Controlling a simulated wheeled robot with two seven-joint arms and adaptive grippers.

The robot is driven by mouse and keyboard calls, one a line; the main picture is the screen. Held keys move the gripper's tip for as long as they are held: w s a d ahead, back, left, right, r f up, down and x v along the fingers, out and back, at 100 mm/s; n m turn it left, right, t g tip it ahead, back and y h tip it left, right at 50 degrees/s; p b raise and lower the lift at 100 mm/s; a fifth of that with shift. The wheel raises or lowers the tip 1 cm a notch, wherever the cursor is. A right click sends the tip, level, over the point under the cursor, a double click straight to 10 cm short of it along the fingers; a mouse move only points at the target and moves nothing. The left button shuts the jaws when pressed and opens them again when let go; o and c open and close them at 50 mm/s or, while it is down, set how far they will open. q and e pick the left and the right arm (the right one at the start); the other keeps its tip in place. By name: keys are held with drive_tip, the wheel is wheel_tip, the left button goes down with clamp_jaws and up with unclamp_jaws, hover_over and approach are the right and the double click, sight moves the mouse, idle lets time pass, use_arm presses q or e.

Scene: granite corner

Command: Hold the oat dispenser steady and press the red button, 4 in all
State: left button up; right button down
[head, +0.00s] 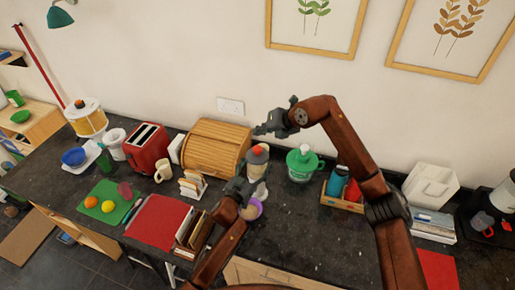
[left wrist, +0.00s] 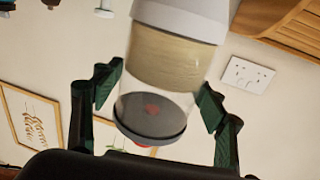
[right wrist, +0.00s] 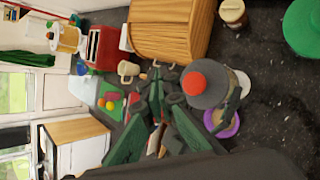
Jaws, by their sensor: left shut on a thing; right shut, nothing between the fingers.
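The oat dispenser (head: 256,169) stands on the dark counter, with a grey lid and a red button (head: 257,150) on top. The lid and button (right wrist: 193,83) show large in the right wrist view. My left gripper (head: 240,187) is shut on the dispenser's clear body; the left wrist view shows its fingers on both sides of the body (left wrist: 165,70), with oats inside. A purple bowl (head: 252,210) sits at the dispenser's foot, partly hidden by my left gripper. My right gripper (head: 262,130) is shut and empty, above the dispenser and apart from the button.
A green lidded pot (head: 302,165) and a wooden tray of bottles (head: 342,198) stand to the right. The counter front right of the bowl is clear.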

sight(259, 148)
idle(0.4)
wheel_tip(259, 148, up, 4)
drive_tip(key=shift+f, duration=0.1)
idle(0.4)
drive_tip(key=shift+f, duration=4.4)
drive_tip(key=shift+f, duration=0.4)
